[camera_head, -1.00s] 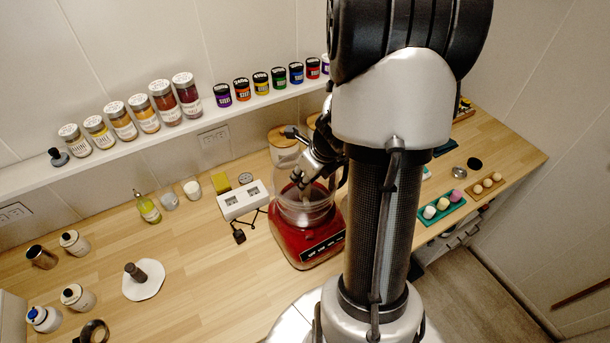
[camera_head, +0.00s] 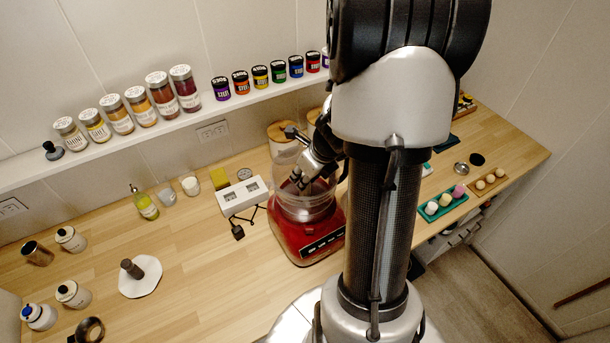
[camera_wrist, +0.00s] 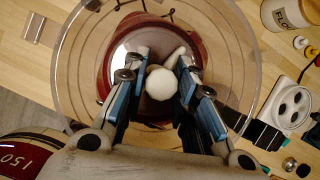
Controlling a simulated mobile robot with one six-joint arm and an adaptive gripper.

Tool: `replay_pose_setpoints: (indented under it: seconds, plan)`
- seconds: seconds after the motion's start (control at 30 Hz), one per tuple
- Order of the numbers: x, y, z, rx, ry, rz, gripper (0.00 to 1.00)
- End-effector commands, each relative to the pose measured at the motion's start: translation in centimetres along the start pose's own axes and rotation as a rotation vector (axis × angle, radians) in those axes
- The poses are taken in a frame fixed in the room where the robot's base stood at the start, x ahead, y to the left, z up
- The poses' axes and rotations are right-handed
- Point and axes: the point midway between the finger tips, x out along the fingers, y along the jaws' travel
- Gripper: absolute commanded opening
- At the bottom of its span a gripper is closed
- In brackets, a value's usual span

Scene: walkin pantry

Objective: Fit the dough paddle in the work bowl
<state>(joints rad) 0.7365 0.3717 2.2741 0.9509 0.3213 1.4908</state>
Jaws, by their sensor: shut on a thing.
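The clear work bowl (camera_head: 322,208) sits on a red processor base (camera_head: 298,243) on the counter. My gripper (camera_head: 297,181) reaches down at the bowl's mouth, partly hidden by my arm. In the wrist view the bowl's round clear rim (camera_wrist: 242,75) surrounds my gripper (camera_wrist: 160,84). Its fingers are shut on a white rounded piece, seemingly the top of the dough paddle (camera_wrist: 160,82). The piece is over the middle of the bowl. Its lower part is hidden, so I cannot tell whether it touches the bowl's centre.
A white socket block (camera_head: 243,198) with a black plug stands left of the base. A white disc with a brown knob (camera_head: 140,277) lies farther left. Canisters stand behind the bowl. Egg trays (camera_head: 443,206) are at right. The left-middle counter is mostly clear.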

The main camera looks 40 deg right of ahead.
Motion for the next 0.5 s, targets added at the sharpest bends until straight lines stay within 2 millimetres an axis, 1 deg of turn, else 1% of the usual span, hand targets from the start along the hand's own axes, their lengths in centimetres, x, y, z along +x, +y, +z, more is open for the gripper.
replay_pose_setpoints:
  seconds: [0.47, 0.5]
  plan:
    - [1.21, 0.02, -0.51, 0.000, 0.000, 0.000, 0.01]
    - [1.18, 0.02, -0.49, 0.000, 0.000, 0.000, 0.26]
